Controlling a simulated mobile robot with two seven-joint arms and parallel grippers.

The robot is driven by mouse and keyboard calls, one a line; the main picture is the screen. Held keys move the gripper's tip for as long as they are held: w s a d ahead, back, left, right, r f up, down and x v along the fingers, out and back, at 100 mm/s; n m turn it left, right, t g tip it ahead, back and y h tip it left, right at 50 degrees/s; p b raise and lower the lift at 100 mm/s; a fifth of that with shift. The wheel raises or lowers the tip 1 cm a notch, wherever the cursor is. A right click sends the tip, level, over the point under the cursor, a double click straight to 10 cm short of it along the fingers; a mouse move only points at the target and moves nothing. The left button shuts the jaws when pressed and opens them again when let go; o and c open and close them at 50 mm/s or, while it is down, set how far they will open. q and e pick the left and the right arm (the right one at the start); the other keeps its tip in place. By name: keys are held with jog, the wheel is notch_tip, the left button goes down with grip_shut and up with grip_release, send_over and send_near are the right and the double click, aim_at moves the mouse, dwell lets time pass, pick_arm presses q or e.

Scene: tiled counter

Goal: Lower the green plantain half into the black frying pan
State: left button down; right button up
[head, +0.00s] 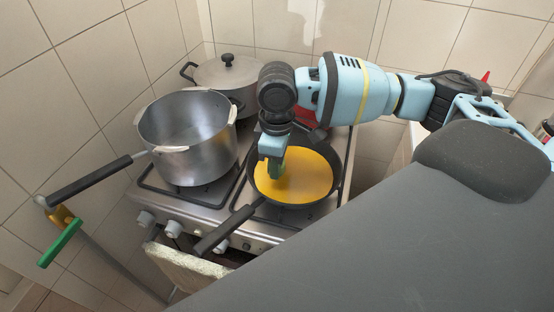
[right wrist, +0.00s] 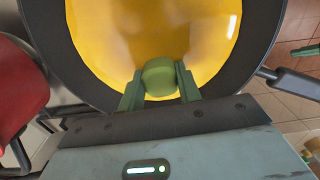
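The black frying pan (head: 335,181) sits on the right front of the stove, with a yellow-orange layer covering its bottom. My right gripper (head: 272,158) reaches down over the pan's left part. It is shut on the green plantain half (head: 275,166), which is partly hidden by the gripper. In the right wrist view the plantain half (right wrist: 160,78) sits between the two green fingers, over the yellow layer near the pan's (right wrist: 262,50) rim. I cannot tell whether it touches the yellow layer. My left gripper is not in view.
A lidded pot (head: 226,73) stands behind. A red object (head: 309,117) is behind the pan, partly hidden by my arm. The pan's handle (head: 222,232) points front left.

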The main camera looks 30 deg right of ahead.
jog(key=o, duration=0.5)
jog(key=shift+o, duration=0.2)
notch_tip(320, 180, up, 8)
jog(key=shift+f, duration=0.1)
jog(key=shift+s, duration=0.1)
dwell(0.4)
